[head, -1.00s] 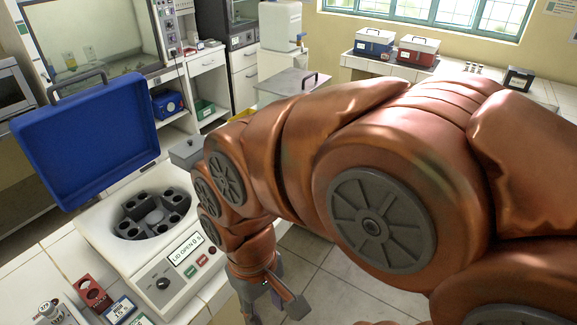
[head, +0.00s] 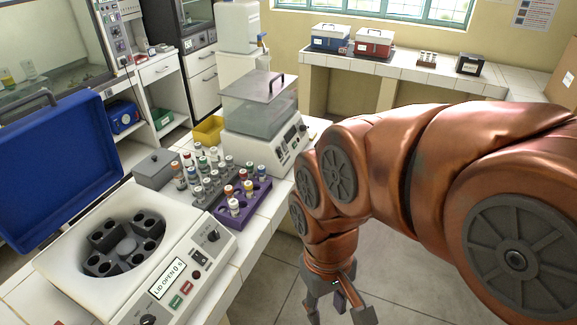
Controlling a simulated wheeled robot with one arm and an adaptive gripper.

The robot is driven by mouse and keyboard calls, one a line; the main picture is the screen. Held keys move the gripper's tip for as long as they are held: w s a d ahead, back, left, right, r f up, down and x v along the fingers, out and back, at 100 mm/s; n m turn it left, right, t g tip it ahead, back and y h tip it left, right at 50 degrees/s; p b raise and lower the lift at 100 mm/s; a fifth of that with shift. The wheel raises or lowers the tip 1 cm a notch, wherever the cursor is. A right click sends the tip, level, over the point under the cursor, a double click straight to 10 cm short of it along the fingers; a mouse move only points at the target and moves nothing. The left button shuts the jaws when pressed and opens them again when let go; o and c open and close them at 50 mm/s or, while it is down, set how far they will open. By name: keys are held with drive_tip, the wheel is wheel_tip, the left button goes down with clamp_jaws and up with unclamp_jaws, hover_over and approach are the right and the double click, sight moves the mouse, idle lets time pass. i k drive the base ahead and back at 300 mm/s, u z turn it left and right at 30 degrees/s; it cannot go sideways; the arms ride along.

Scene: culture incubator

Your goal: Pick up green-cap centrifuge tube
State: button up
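Several small capped tubes stand in a grey rack (head: 208,188) on the white tiled bench. One near the back of the rack looks like the green-cap centrifuge tube (head: 199,149). The tubes are small and crowded, so its body is partly hidden and I cannot be sure of every cap colour. My gripper (head: 338,308) hangs at the bottom, right of the bench and over the floor. Its fingers are spread apart with nothing between them, and it is well away from the rack.
A purple rack (head: 243,208) with a few tubes adjoins the grey one. The open centrifuge (head: 205,284), with its blue lid (head: 55,170) raised, is at left. A grey box (head: 156,170) and a water bath (head: 262,142) stand by the racks. Floor is clear between bench and arm.

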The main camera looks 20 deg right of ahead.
sight(250, 165)
drive_tip(key=z, duration=1.75)
drive_tip(key=i, duration=1.25)
drive_tip(key=u, duration=3.3)
